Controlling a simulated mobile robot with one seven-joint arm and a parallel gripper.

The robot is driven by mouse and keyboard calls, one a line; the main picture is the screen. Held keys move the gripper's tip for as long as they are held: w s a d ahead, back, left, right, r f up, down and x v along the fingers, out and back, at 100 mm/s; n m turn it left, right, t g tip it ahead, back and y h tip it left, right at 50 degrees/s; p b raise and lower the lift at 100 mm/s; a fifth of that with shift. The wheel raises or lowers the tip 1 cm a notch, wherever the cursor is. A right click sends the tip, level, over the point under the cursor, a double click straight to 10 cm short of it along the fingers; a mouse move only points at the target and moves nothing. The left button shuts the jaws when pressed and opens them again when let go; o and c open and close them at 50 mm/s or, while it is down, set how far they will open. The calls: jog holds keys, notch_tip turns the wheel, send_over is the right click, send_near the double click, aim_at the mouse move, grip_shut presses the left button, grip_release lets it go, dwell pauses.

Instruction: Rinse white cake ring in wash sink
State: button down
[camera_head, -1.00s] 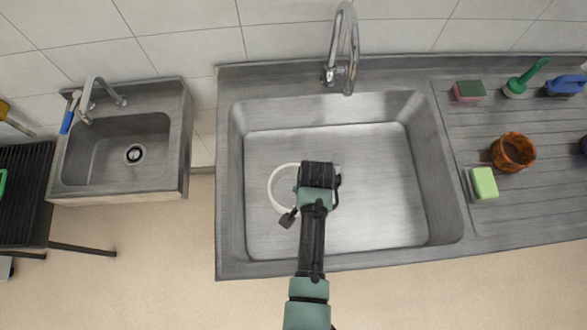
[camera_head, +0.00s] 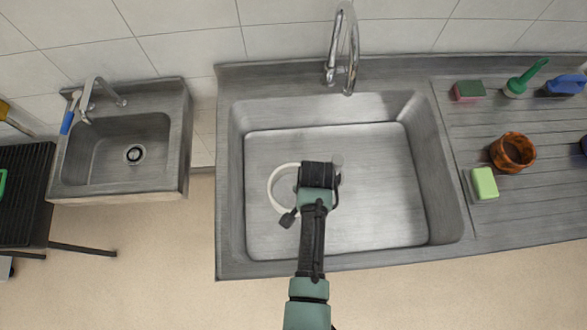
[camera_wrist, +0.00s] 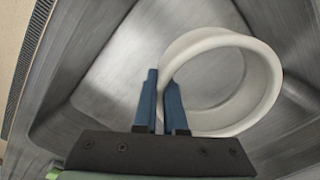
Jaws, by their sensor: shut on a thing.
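The white cake ring (camera_head: 271,190) is in the large wash sink (camera_head: 385,190), seen from above in the head view. In the wrist view the ring (camera_wrist: 266,85) is a short open cylinder, with my gripper (camera_wrist: 163,88) shut on its near left wall, one blue finger on each side. In the head view my gripper (camera_head: 319,176) hides the right part of the ring. I cannot tell whether the ring touches the sink floor. The tall curved faucet (camera_head: 352,50) stands behind the sink. No water stream shows.
A smaller sink (camera_head: 110,160) is at the left. The ribbed drainboard (camera_head: 530,205) at the right holds a sponge (camera_head: 470,91), a green brush (camera_head: 521,80), a blue brush (camera_head: 563,86), an orange-brown ring (camera_head: 512,152) and a light green sponge (camera_head: 484,183). The right half of the sink floor is clear.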

jog(key=shift+r, duration=0.1)
notch_tip(320, 180, up, 4)
jog(key=p, duration=0.4)
jog(key=shift+f, duration=0.2)
dwell(0.6)
